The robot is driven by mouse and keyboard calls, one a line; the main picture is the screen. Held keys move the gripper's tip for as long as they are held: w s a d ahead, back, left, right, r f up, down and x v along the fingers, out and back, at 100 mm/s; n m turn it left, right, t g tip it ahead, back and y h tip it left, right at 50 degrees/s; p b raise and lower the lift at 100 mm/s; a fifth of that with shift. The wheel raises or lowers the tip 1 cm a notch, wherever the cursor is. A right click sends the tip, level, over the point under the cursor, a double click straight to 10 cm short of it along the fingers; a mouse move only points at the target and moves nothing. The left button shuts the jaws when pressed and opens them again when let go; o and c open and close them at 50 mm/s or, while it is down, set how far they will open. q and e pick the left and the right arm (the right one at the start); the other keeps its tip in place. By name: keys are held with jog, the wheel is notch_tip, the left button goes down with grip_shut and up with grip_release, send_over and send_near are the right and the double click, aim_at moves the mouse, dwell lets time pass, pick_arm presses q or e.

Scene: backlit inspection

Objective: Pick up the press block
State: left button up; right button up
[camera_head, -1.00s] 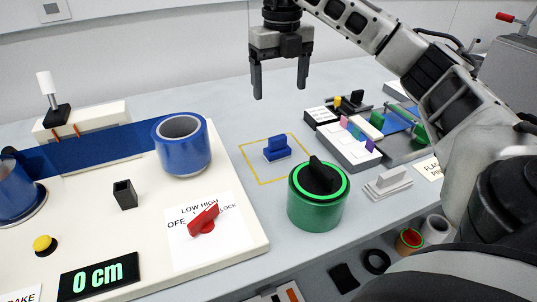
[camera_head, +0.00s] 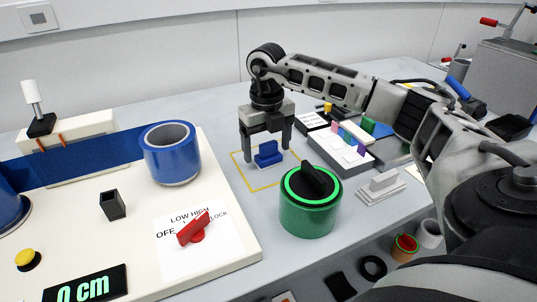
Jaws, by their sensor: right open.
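The likely press block is a small blue block with an upright grip (camera_head: 268,158), standing inside a yellow outlined square on the grey table. My right gripper (camera_head: 266,151) points straight down over it and is open. Its two fingers show to the left and right of the blue grip, with visible room on both sides. I cannot tell whether the fingers touch the block. The block still rests on the table. My left gripper is not in view.
A green canister with a black knob (camera_head: 309,205) stands close in front, to the right. The white board (camera_head: 233,238) with a blue roll (camera_head: 170,160) is left.

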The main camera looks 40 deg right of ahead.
jog(key=shift+f, duration=0.85)
jog(key=c, duration=1.1)
jog(key=shift+r, duration=0.15)
jog(key=shift+r, duration=0.65)
jog(key=s+a+r, duration=0.1)
jog(key=a+r, duration=0.2)
jog(key=a, duration=0.1)
jog(key=s+a+r, duration=0.2)
jog(key=a+r, duration=0.2)
jog(key=s+a+r, duration=0.2)
jog(key=a+r, duration=0.2)
jog(key=a, duration=0.1)
jog(key=shift+a+r, duration=0.1)
jog(key=shift+r, duration=0.15)
